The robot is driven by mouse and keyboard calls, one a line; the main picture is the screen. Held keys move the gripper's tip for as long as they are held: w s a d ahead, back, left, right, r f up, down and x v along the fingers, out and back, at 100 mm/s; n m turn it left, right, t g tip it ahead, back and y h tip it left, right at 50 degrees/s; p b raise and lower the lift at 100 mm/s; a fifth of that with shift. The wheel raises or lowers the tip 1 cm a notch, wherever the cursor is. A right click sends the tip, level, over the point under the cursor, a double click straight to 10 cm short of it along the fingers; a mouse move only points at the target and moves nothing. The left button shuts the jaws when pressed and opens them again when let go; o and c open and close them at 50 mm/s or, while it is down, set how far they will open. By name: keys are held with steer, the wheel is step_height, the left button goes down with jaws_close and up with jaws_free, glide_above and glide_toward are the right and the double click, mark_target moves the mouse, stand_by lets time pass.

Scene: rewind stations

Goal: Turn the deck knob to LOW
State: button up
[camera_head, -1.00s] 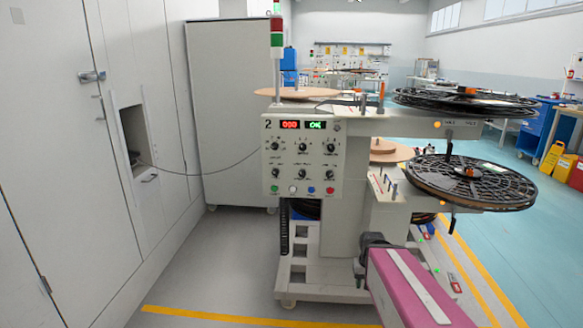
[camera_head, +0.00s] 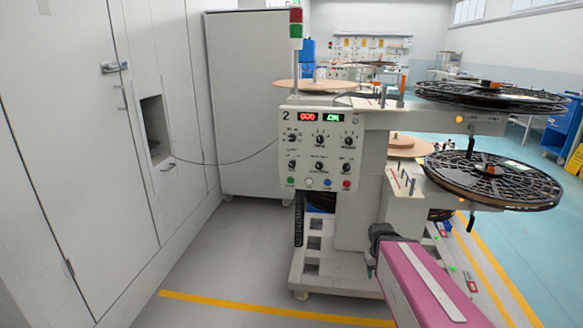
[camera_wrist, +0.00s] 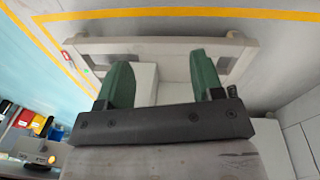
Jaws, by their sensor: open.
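The control panel (camera_head: 306,152) of station 2 faces me in the head view. It has two rows of dark knobs, such as the upper middle knob (camera_head: 319,140) and the lower right knob (camera_head: 346,168). Their labels are too small to read, so I cannot tell which is the deck knob or where it points. My gripper (camera_wrist: 161,70) shows in the wrist view with its two green fingers wide apart and nothing between them. It is over the floor and the station's pale base frame (camera_wrist: 160,46), away from the panel.
Two black reels (camera_head: 494,178) jut out from the station's right side. A grey cabinet (camera_head: 250,100) stands behind it, and white wall lockers (camera_head: 75,150) line the left. A thin cable runs from the lockers to the panel. The floor (camera_head: 225,260) left of the station is clear.

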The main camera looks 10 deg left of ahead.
steer(key=w+a+r+n+t+h, duration=0.3)
steer(key=w+r+n+t, duration=0.15)
steer(key=w, duration=0.45)
steer(key=n+t+y, duration=0.4)
steer(key=n+t, duration=0.9)
steer(key=n, duration=0.9)
glide_toward(292, 166)
steer(key=w, duration=1)
steer(key=shift+w+r, duration=0.15)
steer(key=shift+r, duration=0.05)
steer(key=c, duration=0.9)
